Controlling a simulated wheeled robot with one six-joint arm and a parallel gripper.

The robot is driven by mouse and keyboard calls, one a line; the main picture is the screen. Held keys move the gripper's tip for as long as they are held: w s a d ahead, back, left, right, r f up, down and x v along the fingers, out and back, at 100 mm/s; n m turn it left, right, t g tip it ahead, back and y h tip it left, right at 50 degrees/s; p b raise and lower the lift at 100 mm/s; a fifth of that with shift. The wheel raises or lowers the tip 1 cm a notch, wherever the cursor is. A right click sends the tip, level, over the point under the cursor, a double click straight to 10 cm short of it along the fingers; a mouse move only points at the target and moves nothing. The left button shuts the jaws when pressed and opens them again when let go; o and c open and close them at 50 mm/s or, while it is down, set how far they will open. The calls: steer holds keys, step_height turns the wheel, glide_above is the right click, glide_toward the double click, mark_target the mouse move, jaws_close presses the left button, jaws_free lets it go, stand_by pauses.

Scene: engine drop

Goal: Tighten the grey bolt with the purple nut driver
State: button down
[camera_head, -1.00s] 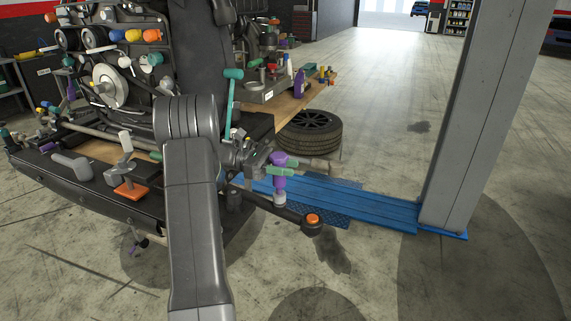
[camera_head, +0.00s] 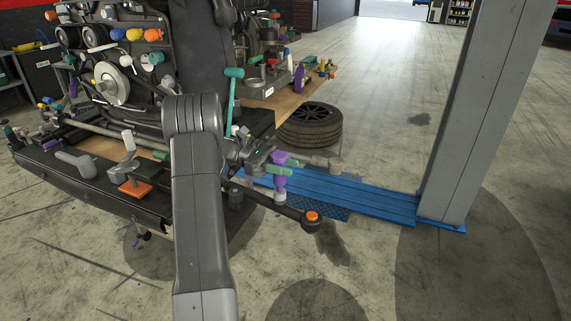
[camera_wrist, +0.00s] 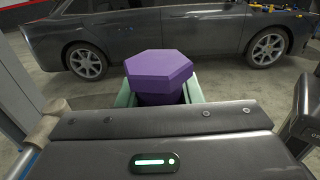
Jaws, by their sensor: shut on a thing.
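My gripper (camera_head: 280,170) has green fingers shut around the purple nut driver (camera_head: 279,184), right of the black workstand. The driver is upright, with its purple top above the fingers and a light grey socket (camera_head: 280,197) pointing down. The socket is at the black bar (camera_head: 262,203) that ends in an orange knob (camera_head: 312,217); I cannot tell if it touches. In the wrist view the driver's purple hexagonal head (camera_wrist: 158,70) sits between the green fingers. I cannot pick out the grey bolt; it may be hidden under the socket.
The black stand (camera_head: 95,185) at left carries many engine parts, a grey handle (camera_head: 78,162) and an orange block (camera_head: 134,188). A tire (camera_head: 310,125) lies behind. A blue ramp (camera_head: 375,205) and grey post (camera_head: 480,110) stand at right. The floor in front is free.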

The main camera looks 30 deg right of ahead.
steer(key=shift+r, duration=0.1)
stand_by(0.3)
step_height(320, 180, up, 7)
steer(key=p, duration=0.6)
steer(key=shift+p, duration=0.4)
steer(key=n+t+h, duration=0.2)
steer(key=n+t+h+p, duration=0.1)
steer(key=n+t+h, duration=0.1)
steer(key=t, duration=0.1)
steer(key=shift+w+d, duration=0.15)
steer(key=shift+w, duration=0.05)
steer(key=n+t+b, duration=0.3)
steer(key=n+t, duration=0.1)
steer(key=t, duration=0.2)
steer(key=w+n+t+b, duration=0.1)
steer(key=n+t+b, duration=0.3)
steer(key=t, duration=0.2)
steer(key=w+n+t+b, duration=0.1)
steer(key=n+t+b, duration=0.2)
steer(key=t, duration=0.3)
steer(key=shift+d+f+n+b, duration=0.1)
steer(key=shift+f+n+b, duration=0.25)
steer(key=shift+n, duration=0.35)
steer(key=shift+r+t+y, duration=0.2)
steer(key=shift+t+y, duration=0.1)
